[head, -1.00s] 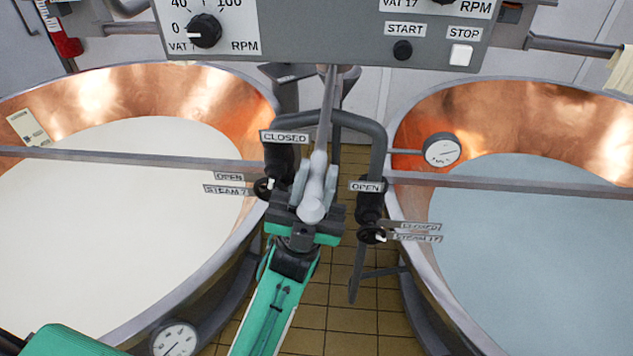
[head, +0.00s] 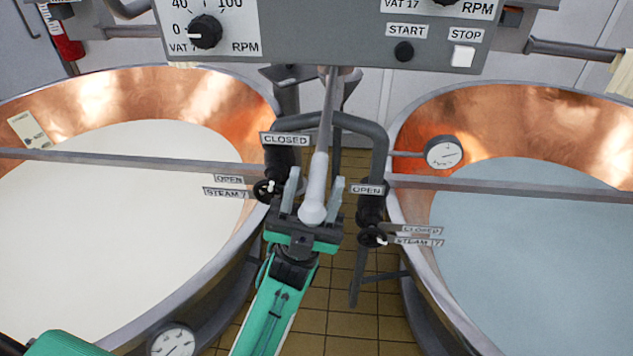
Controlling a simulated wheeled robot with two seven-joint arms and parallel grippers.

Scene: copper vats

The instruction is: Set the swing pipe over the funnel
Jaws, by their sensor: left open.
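The swing pipe (head: 319,170) is a pale grey tube that comes down from under the control panel and ends in a rounded tip, between the two vats. My left gripper (head: 313,190), on a green arm from below, is open. Its two fingers stand on either side of the pipe's lower end, with gaps showing beside the pipe. I cannot make out the funnel for certain; a grey tapered shape behind the pipe, under the panel, is mostly hidden. My right gripper is not in view.
A copper vat with white liquid (head: 235,102) stands left, and one with bluish liquid (head: 490,110) stands right. Black steam valves (head: 371,237) and dark bent piping (head: 378,140) flank the pipe closely. The control panel (head: 340,35) hangs above. Tiled floor shows between the vats.

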